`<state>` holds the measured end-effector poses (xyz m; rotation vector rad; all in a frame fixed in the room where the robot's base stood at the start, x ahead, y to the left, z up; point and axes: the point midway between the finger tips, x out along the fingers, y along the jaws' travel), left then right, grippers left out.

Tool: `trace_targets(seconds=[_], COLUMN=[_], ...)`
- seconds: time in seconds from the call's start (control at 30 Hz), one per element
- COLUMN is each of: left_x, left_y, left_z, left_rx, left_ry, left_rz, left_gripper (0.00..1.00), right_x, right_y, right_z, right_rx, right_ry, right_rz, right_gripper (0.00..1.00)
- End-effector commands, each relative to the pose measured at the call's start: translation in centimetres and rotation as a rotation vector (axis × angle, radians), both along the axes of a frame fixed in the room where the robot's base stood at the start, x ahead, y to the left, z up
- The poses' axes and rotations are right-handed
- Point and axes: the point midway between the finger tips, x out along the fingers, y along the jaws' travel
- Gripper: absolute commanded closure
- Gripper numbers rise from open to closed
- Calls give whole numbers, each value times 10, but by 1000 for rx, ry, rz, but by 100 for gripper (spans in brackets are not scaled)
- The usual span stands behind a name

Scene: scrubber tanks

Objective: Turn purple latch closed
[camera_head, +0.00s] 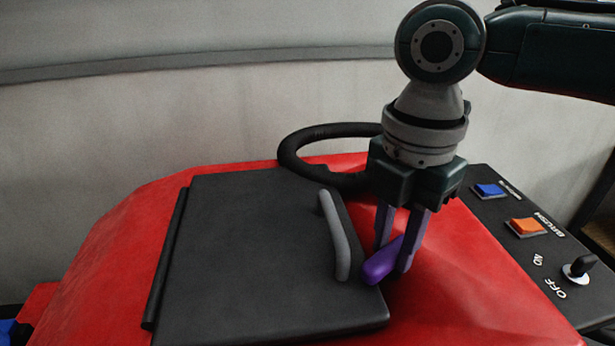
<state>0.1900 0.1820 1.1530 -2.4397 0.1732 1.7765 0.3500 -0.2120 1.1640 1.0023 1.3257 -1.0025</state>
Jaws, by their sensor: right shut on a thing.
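The purple latch (381,262) sits on the red top of the machine, at the right edge of the black lid (240,260). Its near end points to the lower left, and its tip lies at or over the lid's edge. My right gripper (396,262) points down from above, with its two fingers on either side of the latch's far part. It is shut on the latch. The fingers hide part of the latch and its pivot. The black lid lies flat and looks shut. My left gripper is not in view.
A grey handle (337,236) stands on the lid just left of the latch. A black steering wheel (290,158) is behind. At right, a black panel has a blue button (488,190), an orange button (526,226) and a key switch (579,268).

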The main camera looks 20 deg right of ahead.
Motion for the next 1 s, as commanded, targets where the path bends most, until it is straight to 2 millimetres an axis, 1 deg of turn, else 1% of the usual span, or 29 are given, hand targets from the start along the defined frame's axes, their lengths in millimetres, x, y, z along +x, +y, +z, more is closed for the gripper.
trace_targets(seconds=[0.27,0.43,0.8,1.0], left_x=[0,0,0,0], left_y=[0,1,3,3], left_z=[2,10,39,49], left_rx=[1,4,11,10], left_ry=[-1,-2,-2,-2], left_rz=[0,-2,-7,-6], left_gripper=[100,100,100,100], right_x=[0,0,3,5], right_y=[0,1,2,2], right_z=[1,3,4,3], right_rx=[1,2,3,5], right_ry=[1,3,5,4], right_rz=[-8,-58,-300,-421], right_gripper=[100,100,100,100])
